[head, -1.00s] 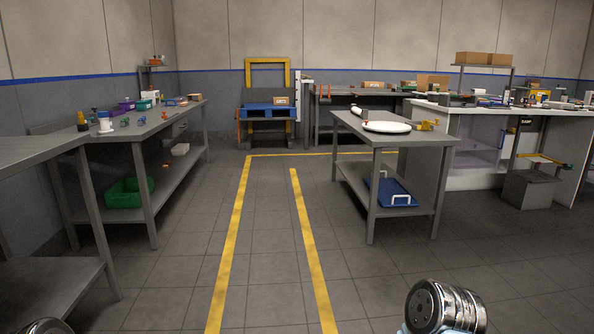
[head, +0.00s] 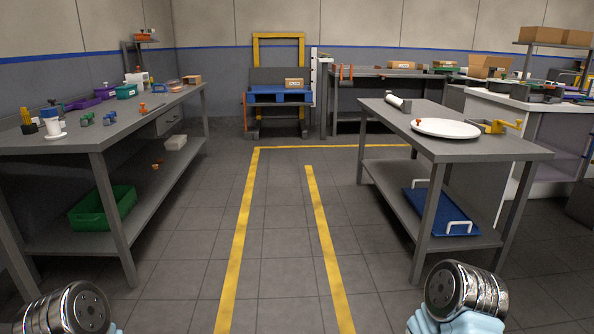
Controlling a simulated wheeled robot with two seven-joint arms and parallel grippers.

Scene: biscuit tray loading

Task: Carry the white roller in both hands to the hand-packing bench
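A white roller-like cylinder (head: 399,103) lies near the far left edge of the grey table on the right (head: 470,148). It is small in the head view, and I cannot be sure that it is the task's roller. Nothing of mine touches it. Metal links of my two arms show at the bottom left and bottom right corners. Neither gripper shows in the head view. I cannot tell which table is the hand-packing bench.
A round white disc (head: 446,128) and a yellow bracket (head: 497,126) share the right table; a blue tray (head: 440,212) is below. The left bench (head: 125,124) holds small items above a green crate (head: 103,208). A yellow-lined aisle lies between.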

